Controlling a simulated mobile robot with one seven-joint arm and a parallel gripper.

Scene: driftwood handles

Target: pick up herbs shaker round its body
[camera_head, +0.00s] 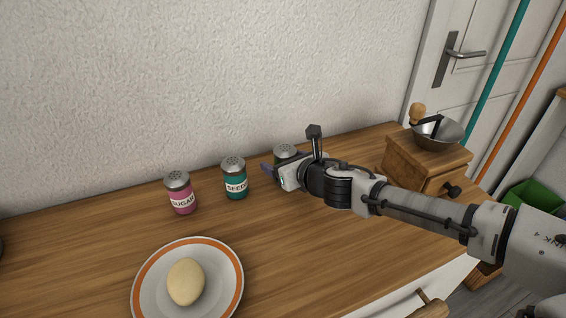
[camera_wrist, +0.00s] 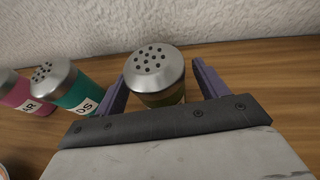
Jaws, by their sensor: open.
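A shaker with a perforated metal lid (camera_head: 285,151) stands on the wooden counter, mostly hidden behind my gripper (camera_head: 270,170) in the head view. In the wrist view this shaker (camera_wrist: 155,72) stands upright between the two purple fingers of my gripper (camera_wrist: 162,86). A strip of its dark green body shows under the lid. Its label is hidden, so I cannot read that it says herbs. My gripper is open, with one finger on each side of the shaker. I cannot tell whether either finger touches it.
The teal seeds shaker (camera_head: 235,180) stands just left of my gripper, and the pink sugar shaker (camera_head: 181,194) is further left. A plate with an orange rim (camera_head: 236,270) holds a pale egg-shaped item (camera_head: 186,281). A wooden grinder (camera_head: 428,160) stands at right. The wall is close behind.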

